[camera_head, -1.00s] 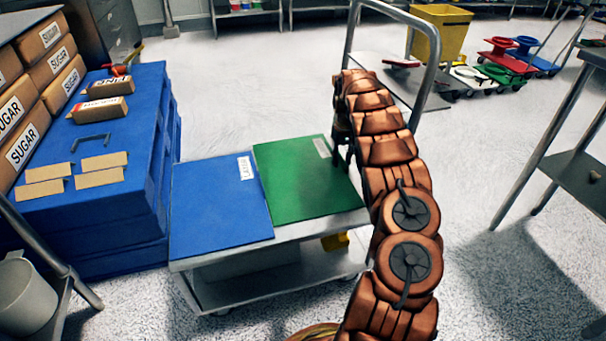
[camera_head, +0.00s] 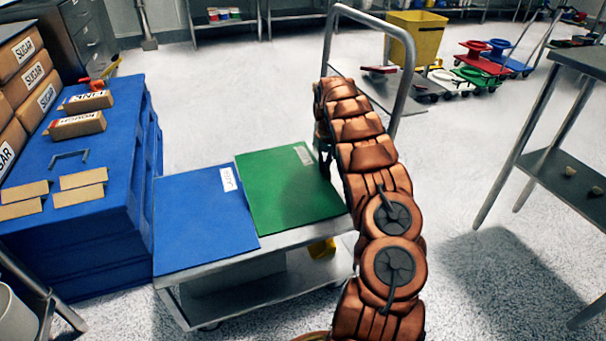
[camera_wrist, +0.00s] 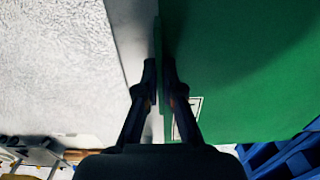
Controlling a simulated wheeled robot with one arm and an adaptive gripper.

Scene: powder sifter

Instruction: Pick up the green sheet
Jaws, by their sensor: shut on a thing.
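The green sheet (camera_head: 285,190) lies on the right part of a grey cart top (camera_head: 310,229), with a white label near its far right corner. Beside it on the left is a blue sheet (camera_head: 200,225), also labelled. My gripper (camera_wrist: 161,78) is shut on the edge of the green sheet in the wrist view, one finger on each side of it. The sheet (camera_wrist: 240,70) also fills the right of that view. In the head view my arm hides most of the gripper at the sheet's right edge. I cannot tell whether the sheet is raised off the cart.
The cart's metal handle (camera_head: 403,75) rises behind my arm. A blue pallet (camera_head: 110,180) with boxes stands close on the left. A metal table (camera_head: 570,165) stands at the right. A yellow bin (camera_head: 416,38) and coloured dollies are farther back. Open floor lies between.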

